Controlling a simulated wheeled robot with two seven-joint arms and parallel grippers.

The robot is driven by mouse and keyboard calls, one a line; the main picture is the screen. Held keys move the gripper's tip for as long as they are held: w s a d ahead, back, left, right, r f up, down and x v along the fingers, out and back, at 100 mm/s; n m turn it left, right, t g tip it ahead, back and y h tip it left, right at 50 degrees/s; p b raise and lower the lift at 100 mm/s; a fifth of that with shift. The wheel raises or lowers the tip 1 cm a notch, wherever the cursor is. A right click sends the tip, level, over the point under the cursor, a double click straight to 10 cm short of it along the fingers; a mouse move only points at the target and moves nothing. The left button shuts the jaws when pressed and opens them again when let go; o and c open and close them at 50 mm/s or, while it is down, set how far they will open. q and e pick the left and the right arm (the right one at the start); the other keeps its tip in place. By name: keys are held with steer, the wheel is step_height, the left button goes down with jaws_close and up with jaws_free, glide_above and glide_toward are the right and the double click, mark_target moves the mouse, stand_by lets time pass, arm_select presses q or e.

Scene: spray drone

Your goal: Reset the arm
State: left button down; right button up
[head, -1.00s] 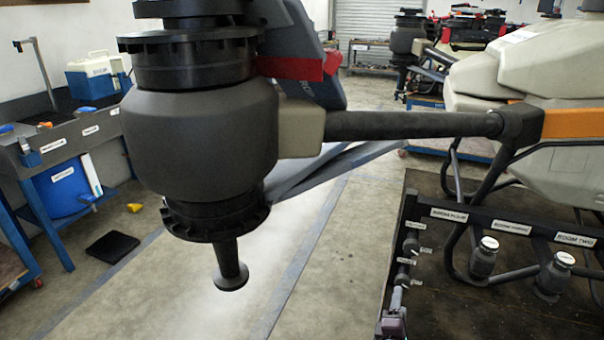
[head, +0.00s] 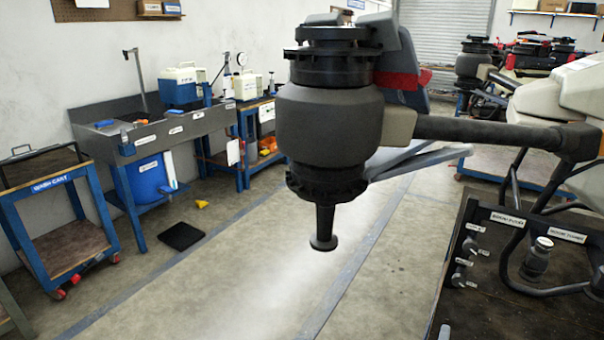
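The drone's arm (head: 485,130) is a dark tube that runs level from a joint at the right to a big dark motor pod (head: 330,125) in the middle of the head view. A black nozzle (head: 325,225) with a flared tip hangs straight down under the pod. A red band (head: 400,80) sits on a dark upright piece behind the pod. The pale drone body (head: 560,90) is partly cut off at the right edge. Neither of my grippers shows clearly, so I cannot see anything held.
A dark bench (head: 490,310) with labelled fittings and a small bottle (head: 537,258) is at the lower right. A wash cart (head: 50,210), a sink bench (head: 185,125) and a black mat (head: 181,236) are at the left.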

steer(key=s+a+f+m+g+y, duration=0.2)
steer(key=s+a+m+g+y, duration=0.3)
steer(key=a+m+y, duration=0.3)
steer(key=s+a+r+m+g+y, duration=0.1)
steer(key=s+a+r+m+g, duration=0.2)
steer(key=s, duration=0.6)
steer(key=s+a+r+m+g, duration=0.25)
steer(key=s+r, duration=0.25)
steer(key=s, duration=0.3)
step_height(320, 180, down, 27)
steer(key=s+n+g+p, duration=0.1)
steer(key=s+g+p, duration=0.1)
steer(key=p, duration=0.1)
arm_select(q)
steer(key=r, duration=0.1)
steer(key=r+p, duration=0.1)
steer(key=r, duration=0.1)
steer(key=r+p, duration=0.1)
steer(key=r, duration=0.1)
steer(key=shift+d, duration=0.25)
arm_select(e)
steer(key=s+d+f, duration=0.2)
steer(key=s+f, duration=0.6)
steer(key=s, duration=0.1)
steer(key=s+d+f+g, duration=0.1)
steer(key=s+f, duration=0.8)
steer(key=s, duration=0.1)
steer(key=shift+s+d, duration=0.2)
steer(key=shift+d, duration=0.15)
